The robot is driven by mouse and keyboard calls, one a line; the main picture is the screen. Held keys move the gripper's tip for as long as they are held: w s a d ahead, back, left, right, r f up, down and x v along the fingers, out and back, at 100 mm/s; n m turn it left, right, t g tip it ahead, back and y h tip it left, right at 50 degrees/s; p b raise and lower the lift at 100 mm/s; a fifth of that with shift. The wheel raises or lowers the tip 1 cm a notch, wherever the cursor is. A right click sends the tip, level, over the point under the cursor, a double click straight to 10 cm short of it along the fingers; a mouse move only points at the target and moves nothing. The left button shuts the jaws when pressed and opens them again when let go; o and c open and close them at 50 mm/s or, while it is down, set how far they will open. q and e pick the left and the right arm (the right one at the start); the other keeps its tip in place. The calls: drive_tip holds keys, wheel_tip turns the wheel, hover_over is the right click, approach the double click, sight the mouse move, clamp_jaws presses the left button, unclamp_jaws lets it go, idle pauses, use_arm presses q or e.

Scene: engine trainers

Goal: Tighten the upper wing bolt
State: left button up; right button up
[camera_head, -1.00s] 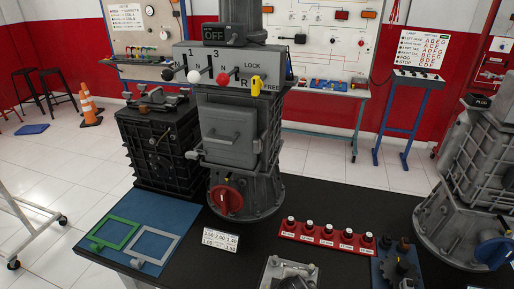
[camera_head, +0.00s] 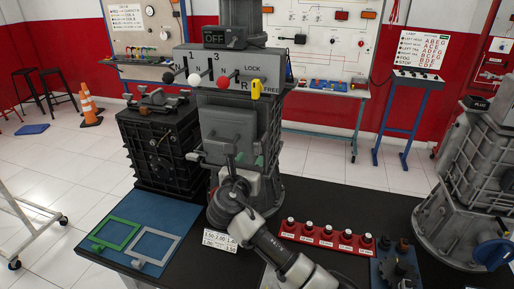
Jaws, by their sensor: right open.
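A grey gearbox-like trainer (camera_head: 212,118) stands upright on the dark bench, with a square cover (camera_head: 230,124) on its front. A small pale fitting (camera_head: 195,154) shows at the cover's lower left. I cannot tell which fitting is the upper wing bolt. My right gripper (camera_head: 235,160) is in front of the cover's lower part, its arm coming in from the lower right. It is open, and no held object is visible. Any contact with the trainer is unclear. My left gripper is out of view.
A black finned housing (camera_head: 160,150) stands close on the left. A blue mat (camera_head: 123,215) holds a green and a grey frame. Another grey housing (camera_head: 455,190) stands at the far right. Levers (camera_head: 224,82) stick out above the cover.

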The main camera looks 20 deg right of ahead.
sight(256, 152)
drive_tip(key=p+x, duration=0.1)
drive_tip(key=x, duration=0.5)
drive_tip(key=shift+w+d, duration=0.15)
drive_tip(key=shift+d, duration=0.05)
clamp_jaws()
